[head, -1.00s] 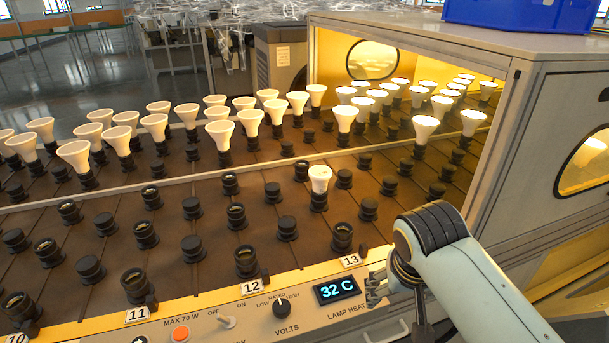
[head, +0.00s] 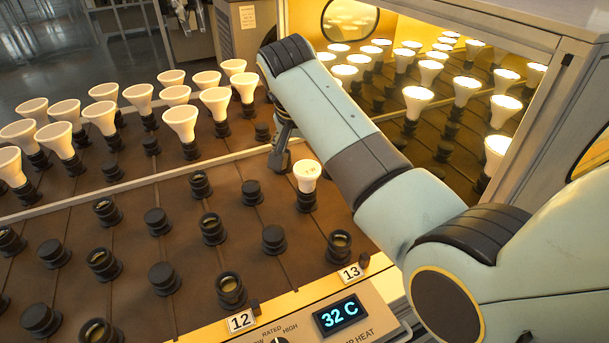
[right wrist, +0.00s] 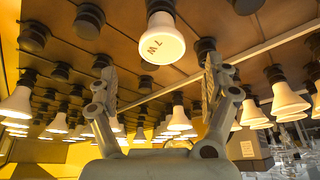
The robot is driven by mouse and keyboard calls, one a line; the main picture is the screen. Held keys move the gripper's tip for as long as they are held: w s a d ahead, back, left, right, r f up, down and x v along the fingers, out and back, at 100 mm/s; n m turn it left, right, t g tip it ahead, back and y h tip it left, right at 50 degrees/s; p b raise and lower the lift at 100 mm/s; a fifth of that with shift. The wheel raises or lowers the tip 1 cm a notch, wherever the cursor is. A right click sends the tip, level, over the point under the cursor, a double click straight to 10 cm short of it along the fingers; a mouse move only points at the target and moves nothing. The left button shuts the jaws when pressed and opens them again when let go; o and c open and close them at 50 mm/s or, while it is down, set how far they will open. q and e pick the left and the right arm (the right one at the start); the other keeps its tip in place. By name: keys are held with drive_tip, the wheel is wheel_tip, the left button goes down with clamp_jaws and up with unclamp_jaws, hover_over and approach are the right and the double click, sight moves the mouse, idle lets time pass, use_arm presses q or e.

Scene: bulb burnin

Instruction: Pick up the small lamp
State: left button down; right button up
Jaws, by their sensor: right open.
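The small lamp (head: 307,176) is white with a flat face. My right gripper (head: 279,150) is just left of and behind the lamp in the head view, partly hidden by my arm. In the right wrist view my right gripper (right wrist: 160,82) is open and empty.
Larger white lamps (head: 182,122) stand in rows at the left, and lit lamps (head: 417,100) glow inside the chamber at the right. Empty black sockets (head: 211,229) fill the near board. A rail (head: 150,179) divides the board. The display (head: 341,314) reads 32 C.

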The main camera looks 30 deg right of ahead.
sight(307, 168)
drive_tip(key=shift+w+d+f, duration=0.2)
drive_tip(key=shift+f, duration=0.35)
drive_tip(key=shift+w+f, duration=0.1)
drive_tip(key=shift+f, duration=0.15)
drive_tip(key=x, duration=0.5)
drive_tip(key=shift+a+f+b, duration=0.15)
drive_tip(key=shift+a+b, duration=0.1)
drive_tip(key=shift+b, duration=0.1)
drive_tip(key=c, duration=0.3)
use_arm(q)
drive_tip(key=shift+w+f, duration=0.25)
drive_tip(key=shift+f, duration=0.15)
use_arm(e)
drive_tip(key=c, duration=1)
